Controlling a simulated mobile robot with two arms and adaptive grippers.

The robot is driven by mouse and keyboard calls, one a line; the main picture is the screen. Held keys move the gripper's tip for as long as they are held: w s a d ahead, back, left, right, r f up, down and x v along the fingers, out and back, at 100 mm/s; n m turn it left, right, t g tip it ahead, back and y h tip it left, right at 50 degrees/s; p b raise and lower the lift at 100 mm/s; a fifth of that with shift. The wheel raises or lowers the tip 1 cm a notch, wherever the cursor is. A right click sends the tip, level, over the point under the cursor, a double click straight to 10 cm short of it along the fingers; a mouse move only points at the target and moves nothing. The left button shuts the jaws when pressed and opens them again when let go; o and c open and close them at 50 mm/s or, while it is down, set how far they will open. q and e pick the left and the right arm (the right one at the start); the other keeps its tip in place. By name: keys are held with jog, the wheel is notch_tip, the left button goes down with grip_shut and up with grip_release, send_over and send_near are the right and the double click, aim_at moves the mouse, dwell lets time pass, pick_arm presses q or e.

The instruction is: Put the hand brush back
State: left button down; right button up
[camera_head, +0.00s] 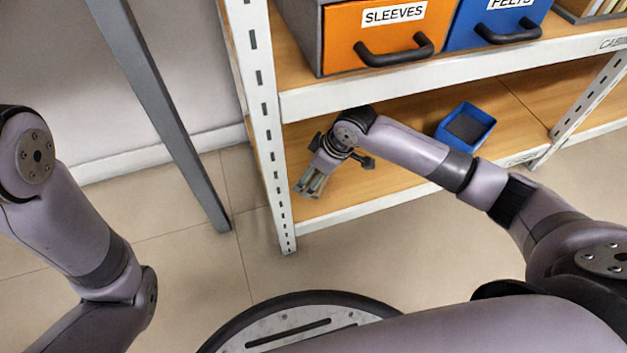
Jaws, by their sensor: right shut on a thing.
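My right gripper (309,190) reaches in over the left end of the lower wooden shelf (397,179), near its front edge and the left upright. It points down and to the left. It is shut on a small, thin thing, most likely the hand brush (317,184). Only a little of this shows between the fingers, so its shape and bristles cannot be made out. I cannot tell whether it touches the shelf board. My left arm shows at the left, but its gripper is out of view.
An open blue bin (466,128) stands on the lower shelf, right of my right gripper. Above are an orange SLEEVES drawer (375,37) and a blue FELTS drawer (500,22). The white rack upright (262,120) stands close left of the gripper. A grey post (160,110) leans further left.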

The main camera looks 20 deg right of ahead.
notch_tip(320, 180, down, 3)
jog(key=shift+r+b, duration=0.15)
jog(key=shift+b, duration=0.9)
jog(key=shift+f, duration=0.2)
jog(key=shift+r, duration=0.15)
jog(key=o, duration=0.8)
jog(key=shift+o, duration=0.2)
